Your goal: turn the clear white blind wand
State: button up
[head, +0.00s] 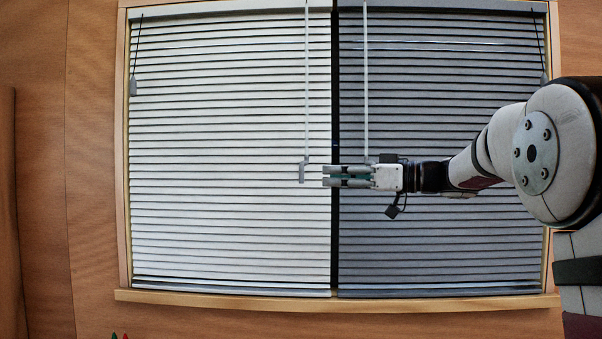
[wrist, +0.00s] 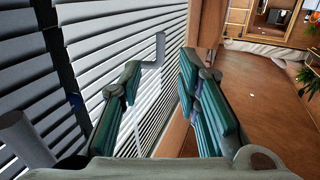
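Two thin pale wands hang in front of the blinds in the head view. The left white wand (head: 307,90) ends in a small bent grey handle (head: 304,172), just left of my fingertips. The right wand (head: 366,90) hangs down to my gripper, which hides part of its lower end. My gripper (head: 325,176) points left, level with the left handle. The wrist view shows my gripper (wrist: 160,68) open, with a clear gap between its green-padded fingers. A bent grey handle (wrist: 158,50) shows in that gap, around or just beyond the tips; contact cannot be told.
The left blind (head: 220,230) is bright white and the right blind (head: 440,250) is shaded grey, with a dark gap between them. A wooden sill (head: 220,302) runs below. Cords with tassels (head: 133,86) hang at the outer sides.

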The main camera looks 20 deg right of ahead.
aim_at(302, 175)
jog(key=p+x, duration=0.1)
jog(key=x, duration=0.8)
jog(key=shift+p, duration=0.3)
grip_shut()
